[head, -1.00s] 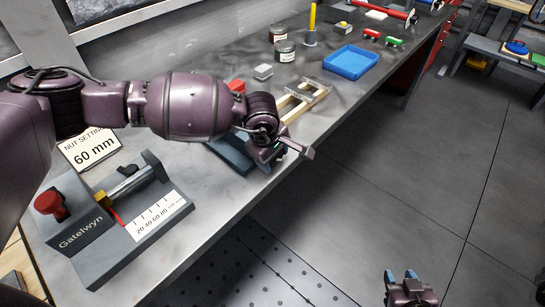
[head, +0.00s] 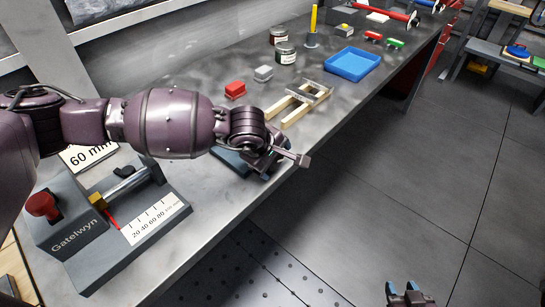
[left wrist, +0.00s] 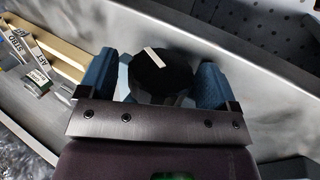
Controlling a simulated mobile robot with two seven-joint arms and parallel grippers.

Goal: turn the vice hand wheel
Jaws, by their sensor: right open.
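The hand wheel (left wrist: 160,75) shows in the left wrist view as a black round disc with a pale mark on its face. My left gripper (left wrist: 157,82) has its two blue fingers on either side of the disc. The fingers are apart, with a small gap on the left side; contact on the right side is unclear. In the head view my left gripper (head: 272,163) is at the bench's front edge, over the dark blue-grey vice (head: 232,160), which my arm mostly hides. My right gripper (head: 408,296) is open and empty at the bottom edge, away from the bench.
A grey gauge fixture (head: 75,238) with a red knob (head: 42,204) stands at the left. A wooden frame (head: 290,108), red block (head: 235,90), grey block (head: 264,73), jars (head: 285,53) and blue tray (head: 352,62) lie beyond the vice. Floor at the right is clear.

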